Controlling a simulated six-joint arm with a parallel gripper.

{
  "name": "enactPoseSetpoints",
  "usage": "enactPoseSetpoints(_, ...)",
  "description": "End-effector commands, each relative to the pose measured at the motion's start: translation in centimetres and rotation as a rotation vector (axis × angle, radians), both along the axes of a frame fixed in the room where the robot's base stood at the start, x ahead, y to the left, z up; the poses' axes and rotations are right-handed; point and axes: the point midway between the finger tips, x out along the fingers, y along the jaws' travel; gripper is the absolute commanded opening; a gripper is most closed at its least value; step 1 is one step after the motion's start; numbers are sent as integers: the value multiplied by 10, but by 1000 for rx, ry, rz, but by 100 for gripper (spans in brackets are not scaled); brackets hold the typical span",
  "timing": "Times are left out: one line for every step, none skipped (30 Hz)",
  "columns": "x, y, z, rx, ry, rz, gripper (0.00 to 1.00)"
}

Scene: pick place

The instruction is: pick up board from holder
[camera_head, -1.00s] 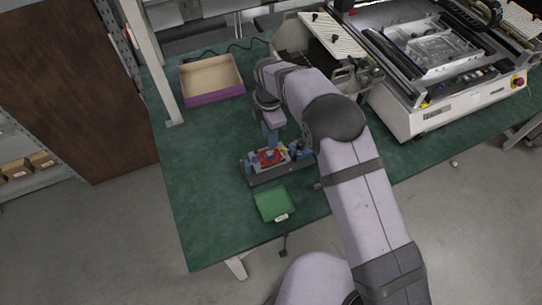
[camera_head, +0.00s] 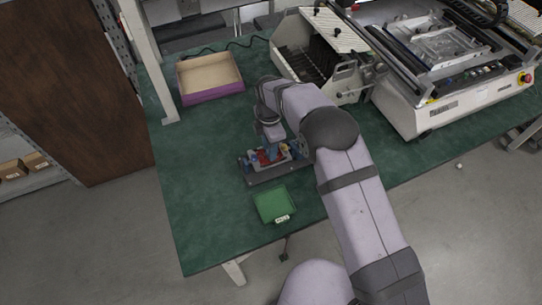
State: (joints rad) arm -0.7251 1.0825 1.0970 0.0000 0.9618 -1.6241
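The holder (camera_head: 262,178) is a dark fixture with blue and metal parts on the green table. A red board (camera_head: 264,157) sits in it, partly hidden by my gripper. My gripper (camera_head: 272,152) points down right over the board, its tip at or very close to it. The fingers are too small and covered to tell whether they are open or shut, or whether they touch the board.
An open purple-sided box (camera_head: 211,80) stands at the back left. A rack (camera_head: 318,50) and a large white machine (camera_head: 440,75) stand at the back right. The table's left part is clear.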

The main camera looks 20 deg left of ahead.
Motion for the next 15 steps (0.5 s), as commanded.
enactPoseSetpoints(0, 0, -1, 0, 0, 0, 30)
enactPoseSetpoints(0, 0, -1, 0, 0, 0, 30)
enactPoseSetpoints(0, 0, -1, 0, 0, 0, 30)
enactPoseSetpoints(0, 0, -1, 0, 0, 0, 30)
enactPoseSetpoints(0, 0, -1, 0, 0, 0, 30)
enactPoseSetpoints(0, 0, -1, 0, 0, 0, 30)
enactPoseSetpoints(0, 0, -1, 0, 0, 0, 30)
enactPoseSetpoints(0, 0, -1, 0, 0, 0, 30)
enactPoseSetpoints(0, 0, -1, 0, 0, 0, 25)
enactPoseSetpoints(0, 0, -1, 0, 0, 0, 18)
enactPoseSetpoints(0, 0, -1, 0, 0, 0, 11)
enactPoseSetpoints(0, 0, -1, 0, 0, 0, 2)
enactPoseSetpoints(0, 0, -1, 0, 0, 0, 2)
enactPoseSetpoints(0, 0, -1, 0, 0, 0, 2)
enactPoseSetpoints(0, 0, -1, 0, 0, 0, 2)
